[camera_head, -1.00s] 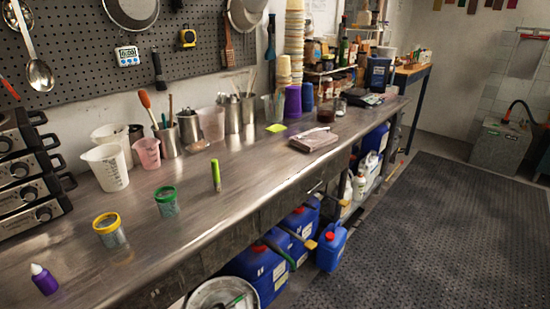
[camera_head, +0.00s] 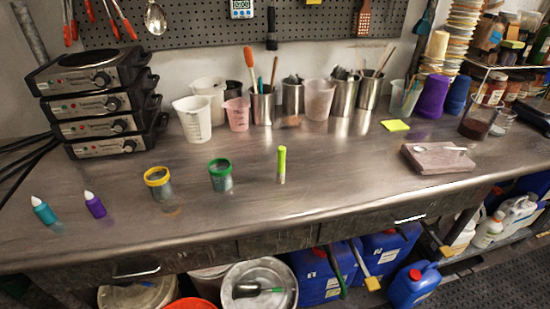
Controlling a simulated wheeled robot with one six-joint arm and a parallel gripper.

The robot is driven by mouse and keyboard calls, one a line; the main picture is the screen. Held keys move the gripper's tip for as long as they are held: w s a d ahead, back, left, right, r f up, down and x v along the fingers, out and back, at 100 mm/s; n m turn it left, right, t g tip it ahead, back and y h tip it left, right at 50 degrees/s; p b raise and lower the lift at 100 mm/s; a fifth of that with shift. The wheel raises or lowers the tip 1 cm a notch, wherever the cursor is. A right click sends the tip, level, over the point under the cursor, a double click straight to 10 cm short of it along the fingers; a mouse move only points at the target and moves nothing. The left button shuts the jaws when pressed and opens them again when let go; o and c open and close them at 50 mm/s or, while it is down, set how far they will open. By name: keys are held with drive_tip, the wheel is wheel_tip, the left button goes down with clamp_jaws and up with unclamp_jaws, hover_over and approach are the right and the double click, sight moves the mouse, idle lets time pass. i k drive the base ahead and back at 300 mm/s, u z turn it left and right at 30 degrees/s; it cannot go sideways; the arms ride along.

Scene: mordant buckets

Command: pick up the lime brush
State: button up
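A slim lime-green stick (camera_head: 281,164) stands upright on the steel bench, right of the middle. Its colour fits the lime brush, but I cannot make out bristles. My gripper is not in view.
On the steel bench (camera_head: 330,195), a green-rimmed jar (camera_head: 221,176) and yellow-rimmed jar (camera_head: 159,184) stand left of the lime stick. A mauve block (camera_head: 437,158) lies to its right. Beakers and steel cups (camera_head: 292,98) stand behind. The bench around the stick is clear.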

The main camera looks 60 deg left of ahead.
sight(281, 150)
drive_tip(key=u, duration=0.65)
drive_tip(key=i, duration=0.75)
drive_tip(key=u, duration=1.05)
drive_tip(key=i, duration=0.3)
drive_tip(key=u, duration=0.25)
